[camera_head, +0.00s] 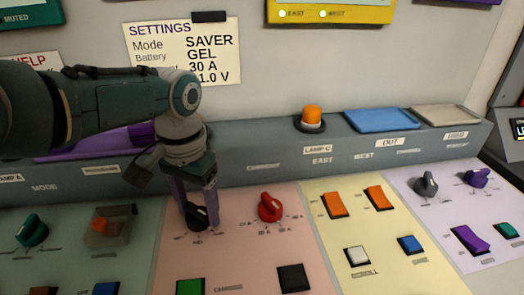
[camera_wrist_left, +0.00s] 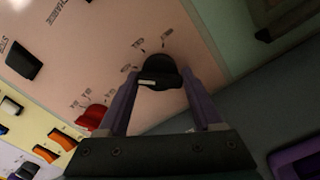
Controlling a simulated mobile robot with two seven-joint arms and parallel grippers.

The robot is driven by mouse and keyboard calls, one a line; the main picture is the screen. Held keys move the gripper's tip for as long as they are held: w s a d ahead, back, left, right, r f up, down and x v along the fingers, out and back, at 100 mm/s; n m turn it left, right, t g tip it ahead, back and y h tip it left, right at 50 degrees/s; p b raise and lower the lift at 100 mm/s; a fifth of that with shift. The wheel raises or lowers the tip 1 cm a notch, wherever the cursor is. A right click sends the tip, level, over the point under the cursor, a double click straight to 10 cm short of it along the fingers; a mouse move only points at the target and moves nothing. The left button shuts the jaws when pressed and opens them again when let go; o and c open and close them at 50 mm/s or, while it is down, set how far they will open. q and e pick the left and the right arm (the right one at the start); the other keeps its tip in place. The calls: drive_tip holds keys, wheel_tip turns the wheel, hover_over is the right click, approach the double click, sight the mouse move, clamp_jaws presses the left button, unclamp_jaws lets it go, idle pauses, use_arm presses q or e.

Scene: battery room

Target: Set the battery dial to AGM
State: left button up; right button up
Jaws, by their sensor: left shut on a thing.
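The black battery dial (camera_head: 198,217) sits on the pink panel section, with small position labels around its lower side that are too small to read surely. My left gripper (camera_head: 196,203) comes down on it from above, its purple fingers shut around the knob. In the left wrist view the dial (camera_wrist_left: 160,68) shows between the two fingertips, with a white pointer mark on its near side. A settings card (camera_head: 182,50) on the wall reads Mode SAVER, Battery GEL, 30 A; my arm hides part of it. My right gripper is not in view.
A red dial (camera_head: 270,207) stands close to the right of the black dial. A green button (camera_head: 190,287) and a black button (camera_head: 292,278) lie below.

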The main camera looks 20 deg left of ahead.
sight(197, 208)
use_arm(q)
drive_tip(key=o, duration=1.2)
drive_tip(key=shift+r, duration=0.1)
drive_tip(key=shift+r+p, duration=0.35)
wheel_tip(197, 208, up, 8)
drive_tip(key=p, duration=0.4)
drive_tip(key=shift+r, duration=0.55)
